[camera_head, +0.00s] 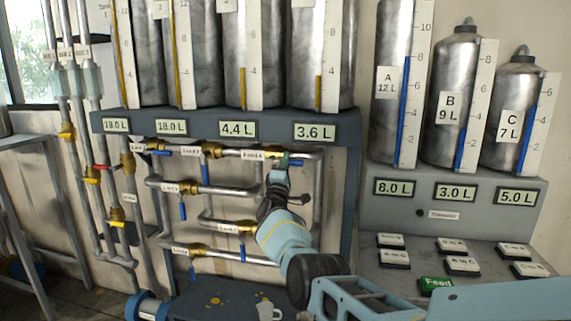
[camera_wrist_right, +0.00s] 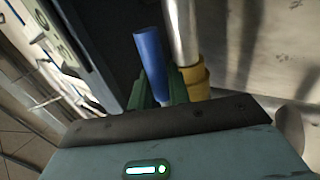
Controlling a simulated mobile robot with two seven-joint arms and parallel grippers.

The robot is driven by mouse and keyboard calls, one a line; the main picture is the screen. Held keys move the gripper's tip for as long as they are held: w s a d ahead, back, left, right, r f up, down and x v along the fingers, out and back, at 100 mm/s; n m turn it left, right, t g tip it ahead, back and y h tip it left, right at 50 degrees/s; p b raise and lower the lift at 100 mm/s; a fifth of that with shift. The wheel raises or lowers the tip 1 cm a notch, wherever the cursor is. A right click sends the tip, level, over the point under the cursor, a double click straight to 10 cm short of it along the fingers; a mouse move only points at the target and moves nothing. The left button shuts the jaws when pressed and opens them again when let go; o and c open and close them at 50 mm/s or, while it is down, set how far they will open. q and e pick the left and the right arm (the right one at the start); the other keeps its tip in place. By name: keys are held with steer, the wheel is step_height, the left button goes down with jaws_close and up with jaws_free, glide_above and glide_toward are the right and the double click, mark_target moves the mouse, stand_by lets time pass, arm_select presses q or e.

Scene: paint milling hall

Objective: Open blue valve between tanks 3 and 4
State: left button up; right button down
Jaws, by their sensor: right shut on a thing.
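My right gripper (camera_head: 281,163) is at the upper right of the pipework, below the 3.6 L display. It is shut on the blue valve handle (camera_head: 296,162) beside a brass valve (camera_head: 273,154). In the right wrist view, the blue handle (camera_wrist_right: 150,53) stands up between the green fingertips (camera_wrist_right: 158,93). The brass valve body (camera_wrist_right: 194,79) on a steel pipe is just right of them. Tank 3 (camera_head: 244,45) is over the 4.4 L display and tank 4 (camera_head: 318,45) over the 3.6 L display. My left gripper is not in view.
Other blue valve handles hang on the pipes, one close by at the upper row (camera_head: 190,151). A grey console with a green Feed button (camera_head: 436,284) stands to the right. A pale mug (camera_head: 268,309) is below my arm. Thin pipes run down the left wall.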

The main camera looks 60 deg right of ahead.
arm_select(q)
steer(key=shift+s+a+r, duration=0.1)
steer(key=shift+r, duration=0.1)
arm_select(e)
steer(key=shift+r+n+t, duration=0.35)
steer(key=shift+n+t, duration=0.05)
steer(key=shift+n, duration=0.1)
steer(key=c, duration=1.4)
jaws_free()
steer(key=shift+f, duration=0.1)
steer(key=shift+o, duration=0.2)
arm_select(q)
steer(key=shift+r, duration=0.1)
arm_select(e)
steer(key=shift+f, duration=0.1)
